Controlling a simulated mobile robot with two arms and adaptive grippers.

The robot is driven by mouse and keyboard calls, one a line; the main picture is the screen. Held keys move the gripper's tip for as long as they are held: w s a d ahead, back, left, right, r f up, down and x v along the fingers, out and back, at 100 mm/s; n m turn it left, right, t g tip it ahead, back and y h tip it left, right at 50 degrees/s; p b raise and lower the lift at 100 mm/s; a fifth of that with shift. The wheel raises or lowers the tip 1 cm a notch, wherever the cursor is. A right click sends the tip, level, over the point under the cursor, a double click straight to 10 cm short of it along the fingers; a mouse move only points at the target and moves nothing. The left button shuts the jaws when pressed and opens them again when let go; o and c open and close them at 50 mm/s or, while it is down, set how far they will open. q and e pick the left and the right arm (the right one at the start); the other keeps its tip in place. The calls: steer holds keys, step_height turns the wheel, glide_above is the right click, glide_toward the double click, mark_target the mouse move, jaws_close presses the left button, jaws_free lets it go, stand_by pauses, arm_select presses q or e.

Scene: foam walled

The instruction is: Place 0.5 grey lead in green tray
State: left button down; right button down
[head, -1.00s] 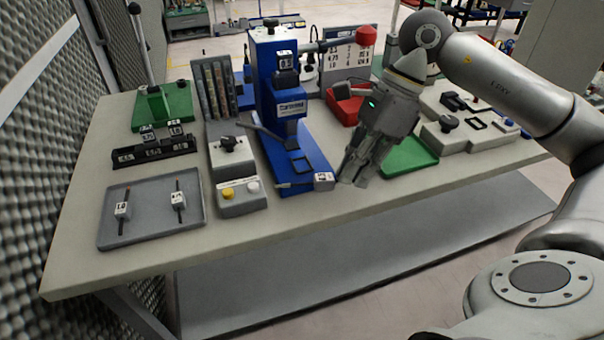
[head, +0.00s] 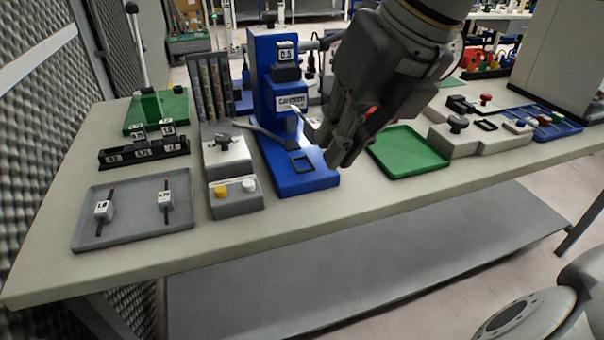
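My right gripper (head: 335,150) is raised over the right side of the blue press base, left of the green tray. A thin dark rod with a pale tip (head: 298,112) sticks out to the left from its fingers; this looks like the grey lead, with its labelled block hidden by the fingers. The fingers appear shut on it. The green tray (head: 408,152) lies flat on the table to the right and its visible floor is empty. My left gripper is not in view.
The blue press (head: 280,95) with a 0.5 label stands beside the gripper. A grey tray (head: 135,240) at the left holds two labelled leads. A white-grey fixture (head: 470,138) stands right of the green tray. A red bin is mostly hidden behind my gripper.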

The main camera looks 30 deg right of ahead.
mark_target(308, 178)
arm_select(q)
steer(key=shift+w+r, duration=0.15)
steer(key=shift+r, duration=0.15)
arm_select(e)
steer(key=shift+s+a+f+m, duration=0.1)
steer(key=shift+a+f+m, duration=0.1)
steer(key=shift+a, duration=0.35)
steer(key=shift+s+a+f+m, duration=0.1)
steer(key=shift+a+f+m, duration=0.1)
steer(key=shift+a, duration=0.3)
